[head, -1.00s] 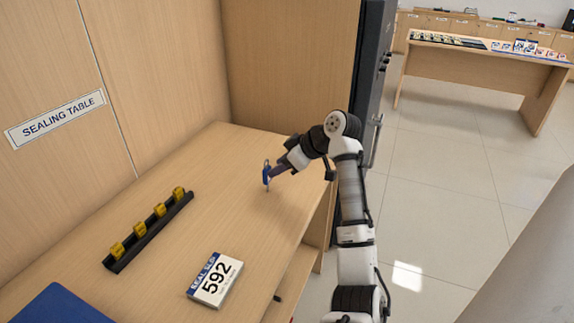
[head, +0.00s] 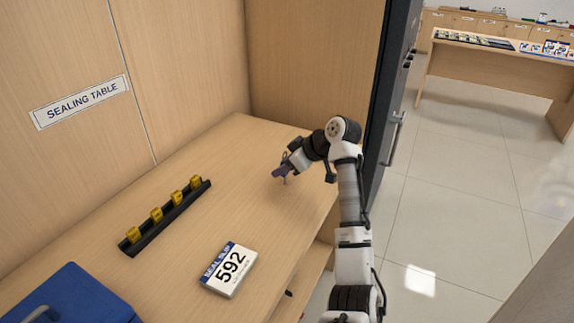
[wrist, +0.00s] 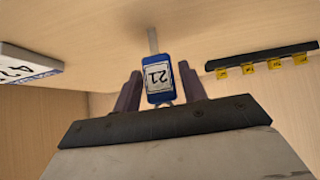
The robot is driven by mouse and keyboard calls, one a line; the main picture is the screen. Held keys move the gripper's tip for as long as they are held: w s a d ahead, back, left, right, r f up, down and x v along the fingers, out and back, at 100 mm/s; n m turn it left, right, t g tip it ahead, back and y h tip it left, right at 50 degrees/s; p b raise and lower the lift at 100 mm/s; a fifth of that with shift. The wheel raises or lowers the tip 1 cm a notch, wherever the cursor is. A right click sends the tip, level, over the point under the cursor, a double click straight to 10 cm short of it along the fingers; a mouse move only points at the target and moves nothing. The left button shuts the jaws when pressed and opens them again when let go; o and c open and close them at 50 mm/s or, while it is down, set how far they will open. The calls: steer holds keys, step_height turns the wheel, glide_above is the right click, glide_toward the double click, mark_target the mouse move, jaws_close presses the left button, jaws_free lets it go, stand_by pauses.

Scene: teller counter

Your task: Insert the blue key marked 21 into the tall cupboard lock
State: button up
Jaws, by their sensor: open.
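My gripper (head: 282,172) is over the sealing table, left of the arm's upper links. In the wrist view its two fingers (wrist: 160,92) stand open on either side of the blue key marked 21 (wrist: 158,88). A narrow gap shows on each side of the tag. The key's metal shaft points away from the gripper, toward the wooden surface; I cannot tell whether it touches. In the head view the key is too small to make out clearly. A tall dark cupboard (head: 388,110) with a handle stands beyond the table at the right. Its lock cannot be made out.
On the sealing table (head: 215,172) are a black rack (head: 160,225) with several yellow tabs, a card marked 592 (head: 229,270) and a blue case (head: 85,295). Clear floor (head: 460,215) lies right of the arm. A further counter (head: 500,60) stands at the back right.

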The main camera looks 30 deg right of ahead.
mark_target(285, 151)
steer(key=c, duration=0.7)
steer(key=shift+r+p, duration=1.85)
steer(key=shift+r, duration=0.7)
